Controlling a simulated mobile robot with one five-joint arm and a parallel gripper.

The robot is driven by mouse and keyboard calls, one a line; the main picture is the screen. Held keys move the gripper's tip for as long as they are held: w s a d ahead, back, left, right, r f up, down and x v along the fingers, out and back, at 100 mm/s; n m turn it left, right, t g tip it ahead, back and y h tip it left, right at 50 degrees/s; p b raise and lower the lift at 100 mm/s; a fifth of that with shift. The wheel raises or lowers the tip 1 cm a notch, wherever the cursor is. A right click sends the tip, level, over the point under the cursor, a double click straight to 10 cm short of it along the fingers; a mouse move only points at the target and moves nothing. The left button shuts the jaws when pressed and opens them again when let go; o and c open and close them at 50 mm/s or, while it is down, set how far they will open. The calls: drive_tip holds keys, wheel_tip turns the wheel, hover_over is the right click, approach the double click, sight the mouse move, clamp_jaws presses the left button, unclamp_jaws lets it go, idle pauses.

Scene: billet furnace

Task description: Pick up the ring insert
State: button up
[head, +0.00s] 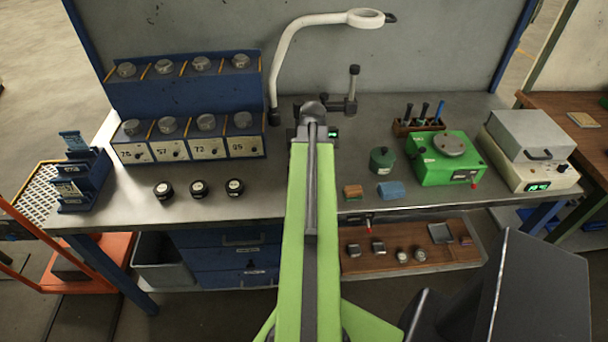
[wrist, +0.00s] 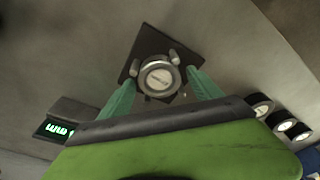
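A round grey ring insert (wrist: 160,78) with a pale, marked centre shows in the wrist view, in front of a dark square plate (wrist: 147,50). My gripper (wrist: 160,72) has its two teal fingers on either side of the insert, with grey tips close to its rim. Whether the tips touch the rim or leave a gap is not clear. In the head view my green arm reaches over the bench and hides the insert and fingers.
A green-lit display (head: 333,134) is right beside my arm's end. Three dark round pieces (head: 199,188) lie on the bench (head: 260,205) to the left, before a blue rack (head: 188,105). A white lamp (head: 290,50) arches behind. A green machine (head: 445,158) stands right.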

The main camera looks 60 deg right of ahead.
clamp_jaws()
drive_tip(key=shift+r, duration=0.1)
idle(0.4)
